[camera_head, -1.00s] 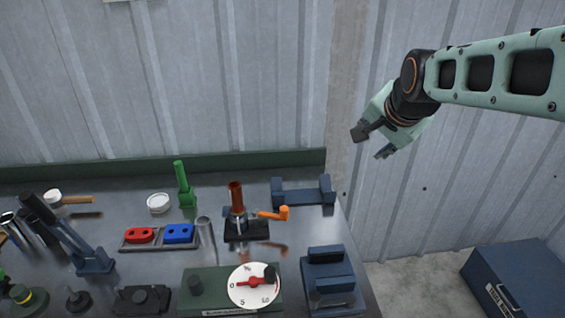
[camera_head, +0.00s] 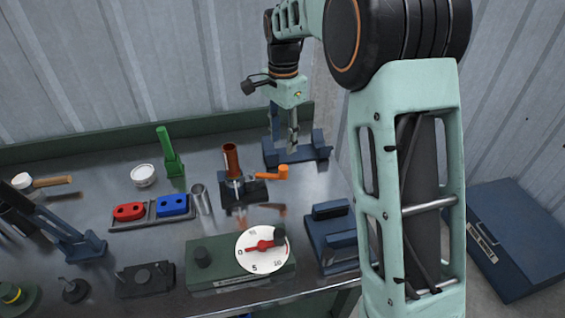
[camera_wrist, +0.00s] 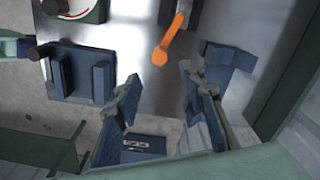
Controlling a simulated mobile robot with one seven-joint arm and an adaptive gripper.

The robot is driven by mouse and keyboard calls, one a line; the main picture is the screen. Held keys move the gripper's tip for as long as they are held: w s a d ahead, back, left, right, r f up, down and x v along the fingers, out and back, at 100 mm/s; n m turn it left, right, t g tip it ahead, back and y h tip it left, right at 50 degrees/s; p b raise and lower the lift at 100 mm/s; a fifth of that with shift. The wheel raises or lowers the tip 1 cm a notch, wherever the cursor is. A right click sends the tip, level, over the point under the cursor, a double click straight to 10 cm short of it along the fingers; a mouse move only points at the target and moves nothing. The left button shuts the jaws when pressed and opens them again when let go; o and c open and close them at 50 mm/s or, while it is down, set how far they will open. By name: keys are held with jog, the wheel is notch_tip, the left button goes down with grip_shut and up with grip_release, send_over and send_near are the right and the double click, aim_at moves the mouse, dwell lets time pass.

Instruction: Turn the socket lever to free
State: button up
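The socket is a black base (camera_head: 238,193) on the metal bench with an upright copper-brown tube (camera_head: 231,158) in it. Its orange lever (camera_head: 270,173) sticks out to the right and ends in a thicker knob. The lever also shows at the top middle of the wrist view (camera_wrist: 174,40), with its knob just beyond the fingertips. My gripper (camera_head: 293,145) points down behind and right of the lever, near the blue cradle. In the wrist view my gripper (camera_wrist: 160,76) is open, its fingers apart with nothing between them. It does not appear to touch the lever.
The blue cradle (camera_head: 298,155) stands close to my fingers. A blue clamp block (camera_head: 336,240) and a green dial box (camera_head: 222,262) are at the front. A red-and-blue block tray (camera_head: 152,212) and green post (camera_head: 169,158) stand left. A blue case (camera_head: 515,240) is at right.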

aim_at(283, 167)
notch_tip(283, 167, down, 11)
jog(key=shift+r, duration=0.15)
dwell(0.4)
grip_shut()
